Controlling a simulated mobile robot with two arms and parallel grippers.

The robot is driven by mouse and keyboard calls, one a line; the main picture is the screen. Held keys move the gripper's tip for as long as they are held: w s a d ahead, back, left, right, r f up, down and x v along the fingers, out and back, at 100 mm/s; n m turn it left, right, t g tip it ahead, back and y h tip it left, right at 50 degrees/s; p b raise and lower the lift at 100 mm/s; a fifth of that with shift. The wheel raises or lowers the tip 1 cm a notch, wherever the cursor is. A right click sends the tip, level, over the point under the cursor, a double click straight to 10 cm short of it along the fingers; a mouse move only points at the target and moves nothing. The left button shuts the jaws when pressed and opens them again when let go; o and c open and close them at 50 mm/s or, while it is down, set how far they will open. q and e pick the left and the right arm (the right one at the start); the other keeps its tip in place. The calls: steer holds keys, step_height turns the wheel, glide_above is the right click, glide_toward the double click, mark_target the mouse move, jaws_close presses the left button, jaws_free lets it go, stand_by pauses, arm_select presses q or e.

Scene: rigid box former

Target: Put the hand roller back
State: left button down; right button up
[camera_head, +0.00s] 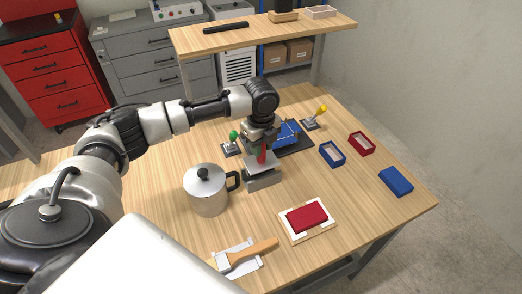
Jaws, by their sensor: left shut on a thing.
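My left gripper (259,147) points down over the middle of the table and is shut on a tool with a red handle (262,156), which looks like the hand roller. A small grey stand (262,183) is directly below it. The tool's lower end is at the stand's top, but I cannot tell whether it rests in it or hangs just above. The gripper hides the upper part of the handle. My right gripper is not in view.
A lidded metal pot (207,194) stands close left of the grey stand. An orange-handled tool (256,250) lies in front, near a red block on a white sheet (307,219). Small red (362,143) and blue frames (332,154) and a blue box (396,181) lie to the right.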

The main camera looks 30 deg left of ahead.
arm_select(q)
step_height(320, 180, down, 2)
steer(key=shift+f+p, duration=0.2)
steer(key=shift+p, duration=0.1)
steer(key=shift+f, duration=0.3)
steer(key=shift+f, duration=0.1)
steer(key=shift+f, duration=0.15)
steer(key=c, duration=0.9)
jaws_free()
steer(key=shift+f, duration=0.1)
steer(key=shift+o, duration=0.2)
step_height(320, 180, up, 13)
steer(key=b, duration=0.2)
steer(key=shift+f+b, duration=0.1)
steer(key=shift+b, duration=0.25)
